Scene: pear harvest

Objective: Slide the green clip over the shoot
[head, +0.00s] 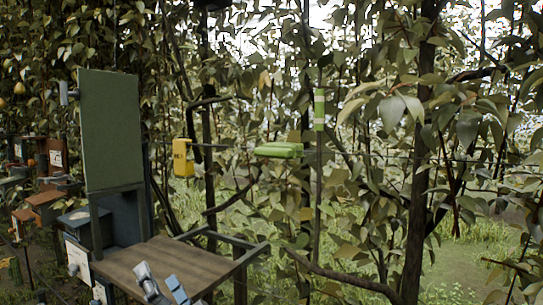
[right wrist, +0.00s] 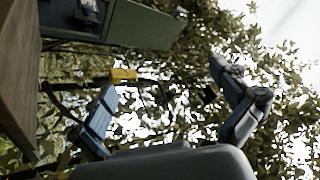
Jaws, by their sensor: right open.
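The green clip (head: 278,150) is a bright green, flat-lying block in the middle of the head view, level with a thin wire. Just right of it stands a thin upright shoot (head: 317,190) with a green and pale banded piece (head: 319,110) near its top. The clip looks apart from the shoot, though depth is hard to judge. My right gripper (head: 158,277) is low in the head view, in front of the wooden table and well below and left of the clip. In the right wrist view its fingers (right wrist: 164,82) are spread wide with nothing between them. My left gripper is not seen.
A yellow box (head: 182,158) hangs on the wire left of the clip and also shows in the right wrist view (right wrist: 122,75). A brown table (head: 165,262) with a green upright panel (head: 110,130) stands at left. Dark trunks, branches and leaves crowd the right.

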